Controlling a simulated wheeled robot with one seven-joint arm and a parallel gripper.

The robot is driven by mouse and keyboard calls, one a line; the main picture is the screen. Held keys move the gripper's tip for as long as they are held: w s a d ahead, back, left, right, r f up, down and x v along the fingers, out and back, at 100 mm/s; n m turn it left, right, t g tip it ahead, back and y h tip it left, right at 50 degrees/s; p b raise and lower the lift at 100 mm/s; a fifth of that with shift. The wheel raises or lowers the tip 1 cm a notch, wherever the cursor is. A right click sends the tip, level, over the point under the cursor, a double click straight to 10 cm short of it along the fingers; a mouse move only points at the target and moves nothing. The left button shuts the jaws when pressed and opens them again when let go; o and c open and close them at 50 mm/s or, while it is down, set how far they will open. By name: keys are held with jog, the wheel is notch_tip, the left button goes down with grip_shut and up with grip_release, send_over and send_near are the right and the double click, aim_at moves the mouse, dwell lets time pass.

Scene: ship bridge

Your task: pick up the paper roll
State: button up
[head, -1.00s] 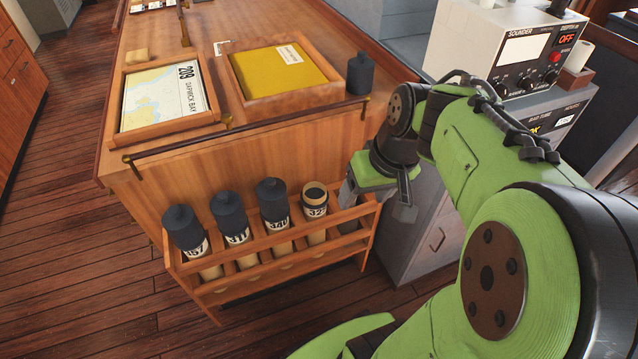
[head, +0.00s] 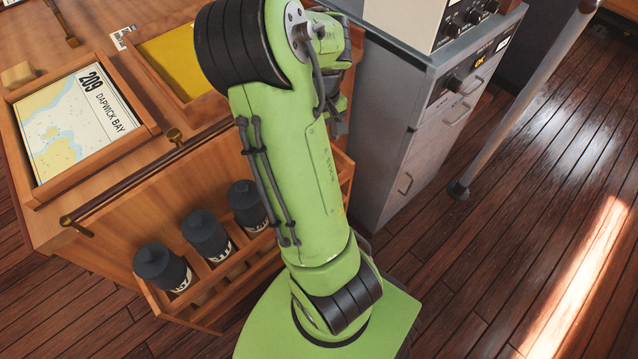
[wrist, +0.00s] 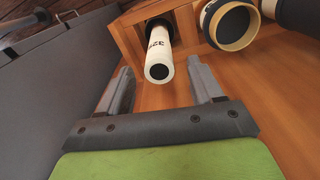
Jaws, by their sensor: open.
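Several dark-capped chart tubes (head: 206,238) stand in the rack, left of my arm. A framed chart (head: 75,125) and a yellow folder (head: 180,65) lie on the desk. The grey cabinet (head: 440,140) stands close on the right, with a pole (head: 520,100) beyond. Floor is clear at right.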

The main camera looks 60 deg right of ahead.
notch_tip(320, 180, down, 6)
jog(key=b, duration=0.2)
jog(key=shift+f, duration=0.2)
jog(key=shift+r, duration=0.1)
grip_shut()
